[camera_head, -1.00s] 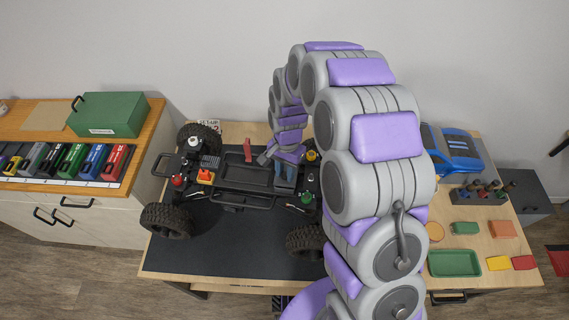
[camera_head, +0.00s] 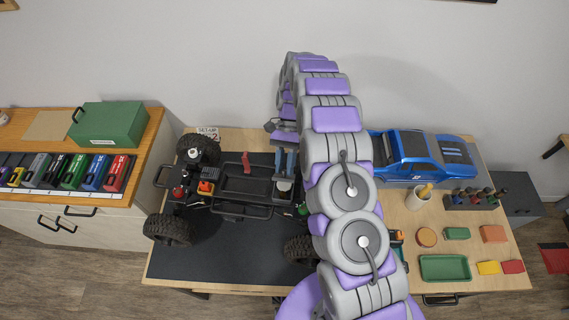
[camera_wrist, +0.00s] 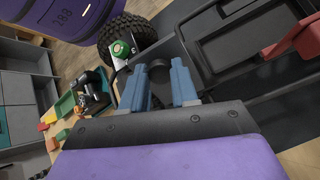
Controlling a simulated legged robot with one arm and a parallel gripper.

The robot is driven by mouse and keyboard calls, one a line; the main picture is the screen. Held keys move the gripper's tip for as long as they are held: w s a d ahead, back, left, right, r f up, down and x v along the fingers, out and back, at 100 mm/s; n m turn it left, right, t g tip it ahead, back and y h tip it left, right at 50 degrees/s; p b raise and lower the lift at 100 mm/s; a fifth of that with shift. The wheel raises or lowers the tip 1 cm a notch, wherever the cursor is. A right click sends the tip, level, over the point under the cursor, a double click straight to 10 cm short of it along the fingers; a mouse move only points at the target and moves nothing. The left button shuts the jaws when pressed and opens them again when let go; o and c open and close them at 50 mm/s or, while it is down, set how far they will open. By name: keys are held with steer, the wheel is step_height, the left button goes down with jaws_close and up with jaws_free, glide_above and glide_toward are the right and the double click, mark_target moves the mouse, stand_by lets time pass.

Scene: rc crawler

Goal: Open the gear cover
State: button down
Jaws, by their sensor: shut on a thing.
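The crawler chassis (camera_head: 245,187) stands on a dark mat, with its wheels and inner parts exposed. My gripper (camera_head: 284,176) is over the right part of the chassis, its blue fingers pointing down. In the wrist view, the fingers (camera_wrist: 159,70) are close together around a small dark piece (camera_wrist: 158,66), which seems to be part of the gear cover. A pale round part shows just below the fingertips in the head view. I cannot tell whether the cover has lifted.
A red upright part (camera_head: 246,162) stands on the chassis left of my gripper. A green-capped round part (camera_wrist: 122,48) is near the fingers. A blue car body (camera_head: 415,155), a cup (camera_head: 418,199) and a green tray (camera_head: 445,268) are on the right. The front mat is clear.

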steer(key=shift+w+g, duration=0.35)
steer(key=shift+g, duration=0.05)
stand_by(0.4)
steer(key=c, duration=0.9)
jaws_free()
steer(key=shift+o, duration=0.3)
steer(key=r, duration=0.1)
steer(key=s+r+p, duration=0.1)
steer(key=r, duration=0.1)
steer(key=shift+s+d+r, duration=0.2)
steer(key=shift+s+r, duration=0.1)
steer(key=shift+r, duration=0.05)
steer(key=s+d+r, duration=0.1)
steer(key=s+d, duration=0.3)
steer(key=s, duration=0.9)
steer(key=shift+s+r, duration=0.15)
steer(key=shift+s, duration=0.2)
